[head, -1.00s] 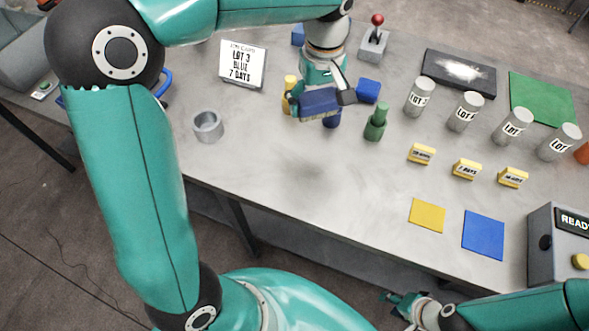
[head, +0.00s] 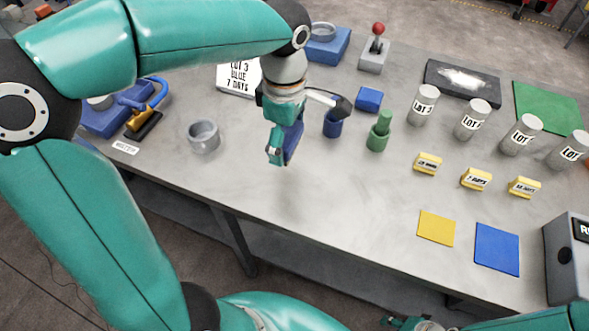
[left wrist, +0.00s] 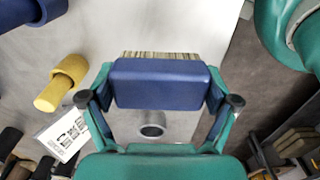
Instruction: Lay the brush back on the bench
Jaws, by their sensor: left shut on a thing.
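The brush is a dark blue block (head: 293,143) with pale bristles, which show along its far edge in the left wrist view (left wrist: 160,82). My left gripper (head: 283,150) is shut on the brush, its fingers pressing the block's two ends. In the head view the brush hangs over the grey bench (head: 330,205), apparently above the surface. Part of the brush is hidden behind the gripper. My right gripper (head: 405,322) barely shows at the bottom edge of the head view, too cut off to read its jaws.
A metal cup (head: 203,136) stands left of the brush. Bare bench lies in front, left of the yellow mat (head: 436,228).

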